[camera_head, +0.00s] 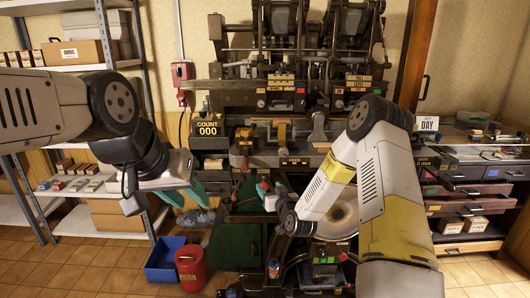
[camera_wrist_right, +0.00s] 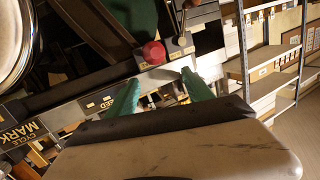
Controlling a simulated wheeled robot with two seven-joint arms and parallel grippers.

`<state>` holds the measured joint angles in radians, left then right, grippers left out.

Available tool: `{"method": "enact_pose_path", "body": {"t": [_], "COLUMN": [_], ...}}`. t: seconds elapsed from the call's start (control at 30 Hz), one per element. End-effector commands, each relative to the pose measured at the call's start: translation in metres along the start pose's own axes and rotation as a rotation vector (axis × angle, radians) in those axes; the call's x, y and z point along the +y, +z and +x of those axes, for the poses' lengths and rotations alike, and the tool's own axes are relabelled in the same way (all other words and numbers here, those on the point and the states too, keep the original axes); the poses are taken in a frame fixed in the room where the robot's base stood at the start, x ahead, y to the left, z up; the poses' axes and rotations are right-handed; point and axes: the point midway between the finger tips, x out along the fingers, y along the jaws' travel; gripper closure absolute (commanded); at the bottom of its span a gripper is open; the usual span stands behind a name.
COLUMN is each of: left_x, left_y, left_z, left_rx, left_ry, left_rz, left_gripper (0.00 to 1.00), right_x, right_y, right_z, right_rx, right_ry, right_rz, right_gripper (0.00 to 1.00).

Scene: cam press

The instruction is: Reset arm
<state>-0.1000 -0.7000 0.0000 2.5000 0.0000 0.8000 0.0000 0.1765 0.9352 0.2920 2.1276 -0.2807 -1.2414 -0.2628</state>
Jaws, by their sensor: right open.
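The cam press (camera_head: 285,95) stands in the middle of the head view, with a counter reading COUNT 000 (camera_head: 208,128). I cannot tell which part is the reset arm. In the right wrist view a red knob (camera_wrist_right: 154,52) sits just beyond the fingertips of my right gripper (camera_wrist_right: 161,84). These teal fingers are apart and nothing shows between them; I cannot tell whether they touch anything. In the head view my right arm reaches down in front of the press and partly hides it. My left gripper (camera_head: 184,194) hangs left of the press; its finger gap is unclear.
A metal shelf with boxes (camera_head: 80,52) stands on the left. A blue bin (camera_head: 165,258) and a red canister (camera_head: 191,268) stand on the floor. A shiny round disc (camera_head: 343,220) lies close to my right arm. A drawer cabinet (camera_head: 475,205) stands on the right.

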Motion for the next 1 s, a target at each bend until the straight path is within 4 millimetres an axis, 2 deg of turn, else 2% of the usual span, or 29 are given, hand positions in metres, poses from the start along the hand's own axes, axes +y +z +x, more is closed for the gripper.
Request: {"method": "enact_pose_path", "body": {"t": [0.03,0.17,0.27,0.47,0.6,0.73,0.87,1.0], "left_x": [0.0,0.0,0.0,0.0,0.0,0.0,0.0,0.0], "left_y": [0.0,0.0,0.0,0.0,0.0,0.0,0.0,0.0], "left_z": [0.0,0.0,0.0,0.0,0.0,0.0,0.0,0.0], "left_rx": [0.0,0.0,0.0,0.0,0.0,0.0,0.0,0.0], "left_ry": [0.0,0.0,0.0,0.0,0.0,0.0,0.0,0.0], "left_rz": [0.0,0.0,0.0,0.0,0.0,0.0,0.0,0.0], "left_gripper": [0.64,0.64,0.64,0.64,0.64,0.64,0.64,0.64], "right_x": [0.001,0.005,0.008,0.015,0.016,0.012,0.002,-0.012], "right_y": [-0.023,-0.061,-0.088,-0.138,-0.166,-0.183,-0.192,-0.191], "right_z": [-0.002,-0.018,-0.04,-0.102,-0.161,-0.222,-0.289,-0.355], "right_rx": [-0.028,-0.148,-0.237,-0.404,-0.51,-0.6,-0.687,-0.768], "right_ry": [-0.008,-0.012,0.0,0.052,0.098,0.135,0.162,0.171], "right_rz": [-0.029,-0.078,-0.103,-0.112,-0.087,-0.041,0.024,0.098], "right_gripper": [0.4,0.4,0.4,0.4,0.4,0.4,0.4,0.4]}}
